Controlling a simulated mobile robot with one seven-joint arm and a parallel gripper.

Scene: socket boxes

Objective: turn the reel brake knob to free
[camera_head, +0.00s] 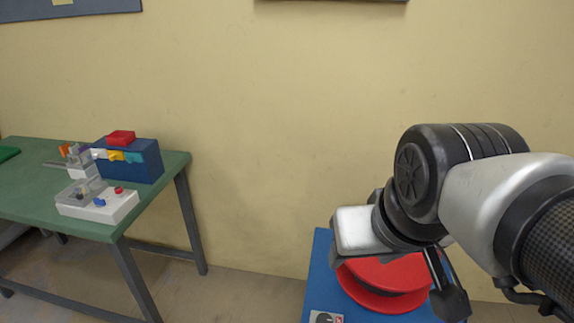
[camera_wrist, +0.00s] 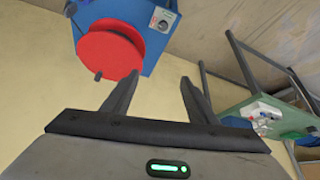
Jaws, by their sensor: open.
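The red reel (camera_head: 385,285) sits on a blue box (camera_head: 318,270), partly hidden behind my arm in the head view. In the wrist view the red reel (camera_wrist: 110,55) with a dark crank handle is on the face of the blue box (camera_wrist: 150,60). Beside it on that box is a small white plate bearing what looks like the brake knob (camera_wrist: 162,25); its setting is too small to read. My gripper (camera_wrist: 160,78) is open and empty, its fingers apart from the reel and the knob. It also shows in the head view (camera_head: 448,285), in front of the reel.
A green table (camera_head: 50,215) stands at the left with a white box (camera_head: 115,207), a blue box (camera_head: 135,160) with coloured parts, and a grey fixture. Bare floor lies between the table and the reel box. A plain wall is behind.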

